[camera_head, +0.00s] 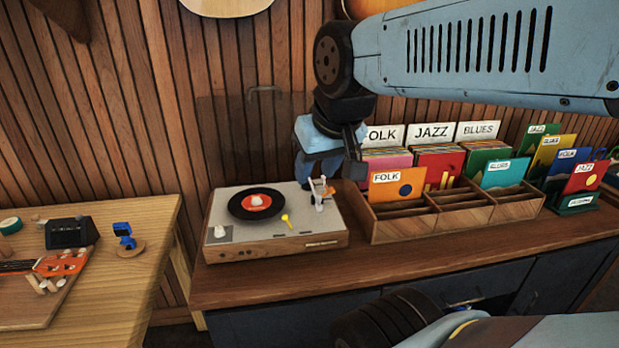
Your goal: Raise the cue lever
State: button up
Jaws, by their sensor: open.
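A turntable (328,240) with a pale top and wooden sides sits on the counter, left of the record bins. A black record with a red label (257,203) lies on its platter. A small yellow lever (286,221), which looks like the cue lever, stands on the deck right of the record. The pale tonearm assembly (320,194) is at the deck's back right; whether its needle touches the record is too small to tell. My gripper (328,176) is open and empty, above and behind the tonearm assembly, apart from the yellow lever. It partly hides the wall behind.
A wooden record bin (400,229) with FOLK, JAZZ and BLUES signs stands close right of the turntable. More sleeves stand farther right. A separate wooden table (115,268) at left holds an instrument headstock (62,263) and small tools. Bare counter (270,281) lies in front of the turntable.

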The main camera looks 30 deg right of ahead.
jog(key=m+g+h, duration=0.2)
jog(key=m+h, duration=0.1)
jog(key=m, duration=0.2)
send_over(324, 183)
jog(key=s+a, duration=0.3)
jog(key=s, duration=0.1)
notch_tip(324, 183, down, 14)
jog(key=x, duration=1.3)
jog(key=shift+s+a+f, duration=0.1)
jog(key=shift+a, duration=0.15)
grip_shut()
